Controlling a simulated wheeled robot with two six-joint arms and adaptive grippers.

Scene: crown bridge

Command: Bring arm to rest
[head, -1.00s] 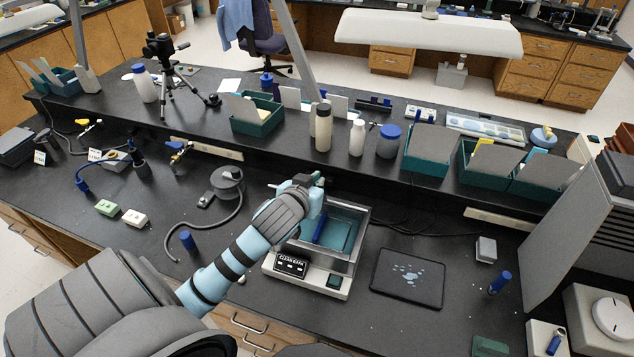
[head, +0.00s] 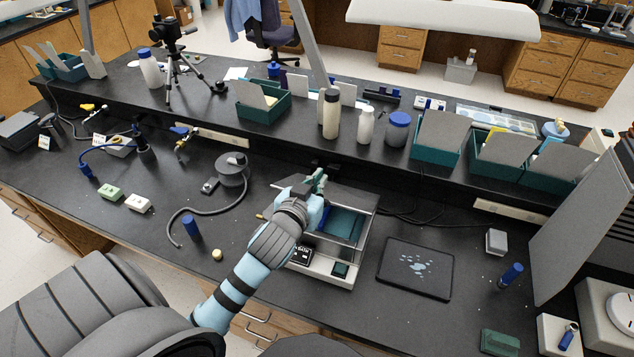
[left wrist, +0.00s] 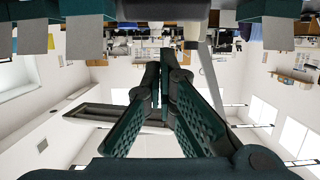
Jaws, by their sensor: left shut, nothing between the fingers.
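My left arm comes in from the lower left of the head view. Its gripper (head: 317,180) is raised above the left back part of the clean bath (head: 322,268), a pale box with a blue inside, and hides part of it. In the left wrist view the two green fingers (left wrist: 160,95) meet at their tips with nothing between them. That view is upside down and looks out over the room. My right gripper is not in view.
A dark tablet-like pad (head: 416,269) lies right of the bath. A blue cylinder (head: 191,228) and a round grey device (head: 232,168) with a hose are left. Bottles (head: 331,115) and teal bins (head: 436,150) line the raised shelf behind. The bench front between is mostly clear.

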